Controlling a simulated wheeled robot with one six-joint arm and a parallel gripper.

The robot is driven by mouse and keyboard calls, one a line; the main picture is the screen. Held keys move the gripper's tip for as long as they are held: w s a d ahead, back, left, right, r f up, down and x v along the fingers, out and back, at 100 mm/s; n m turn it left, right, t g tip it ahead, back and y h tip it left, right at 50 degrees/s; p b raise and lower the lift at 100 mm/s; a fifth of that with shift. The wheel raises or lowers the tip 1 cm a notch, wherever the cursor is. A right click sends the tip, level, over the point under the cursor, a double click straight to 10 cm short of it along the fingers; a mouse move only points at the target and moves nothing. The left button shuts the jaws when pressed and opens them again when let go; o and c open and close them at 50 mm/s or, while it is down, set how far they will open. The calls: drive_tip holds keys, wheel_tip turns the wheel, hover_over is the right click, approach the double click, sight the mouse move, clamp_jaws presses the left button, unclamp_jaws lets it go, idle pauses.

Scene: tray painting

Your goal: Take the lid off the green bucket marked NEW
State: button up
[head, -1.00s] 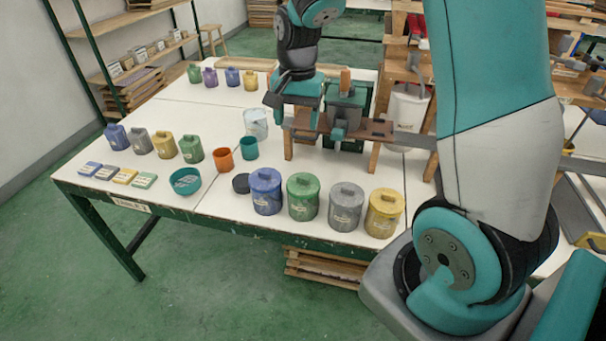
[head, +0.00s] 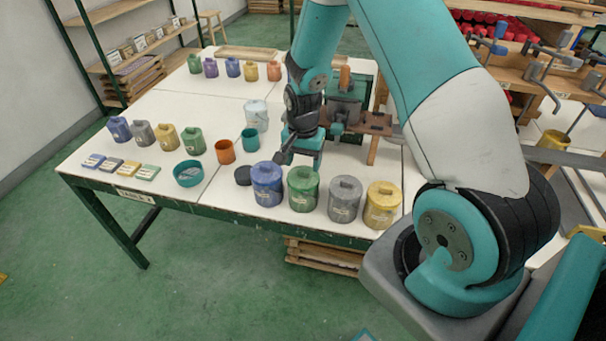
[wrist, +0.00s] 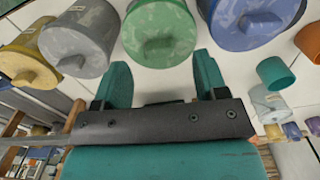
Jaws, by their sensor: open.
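A green bucket (head: 303,194) with its lid (head: 302,176) on stands in the front row, between a blue bucket (head: 267,190) and a grey bucket (head: 344,203). Its label is too small to read. Other green buckets stand in the left row (head: 193,143) and at the back (head: 195,64).
A yellow bucket (head: 382,208) ends the front row at right. A dark round disc (head: 243,176) lies left of the blue bucket. A teal bowl (head: 187,174), orange cup (head: 225,152) and teal cup (head: 250,139) stand to the left. A wooden stand (head: 372,122) is behind my gripper.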

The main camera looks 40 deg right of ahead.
sight(303, 170)
drive_tip(key=shift+f, duration=1.6)
drive_tip(key=shift+c, duration=0.2)
drive_tip(key=c, duration=1)
drive_tip(key=shift+o, duration=0.2)
drive_tip(key=shift+r, duration=0.15)
